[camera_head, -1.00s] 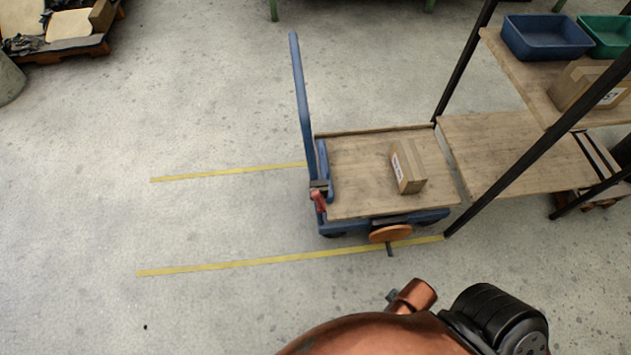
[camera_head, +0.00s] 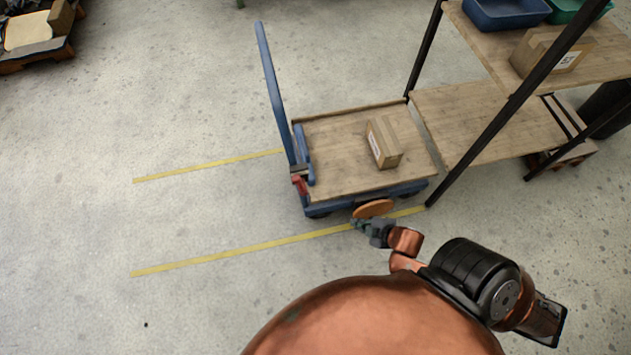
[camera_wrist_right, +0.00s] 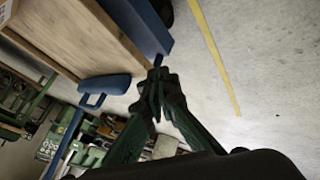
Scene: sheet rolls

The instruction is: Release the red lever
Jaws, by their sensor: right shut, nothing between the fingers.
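The red lever (camera_head: 299,185) is small and sits at the left end of the blue cart (camera_head: 400,193), at the foot of the cart's tall blue handle (camera_head: 270,85). I cannot make out the lever in that view. My left gripper is not in view.
A cardboard box (camera_head: 384,142) stands on the cart's wooden deck (camera_head: 330,155). A shelf rack (camera_head: 480,125) with dark posts adjoins the cart's right end. Yellow floor lines (camera_head: 220,255) run left from the cart. The floor left of the cart is clear.

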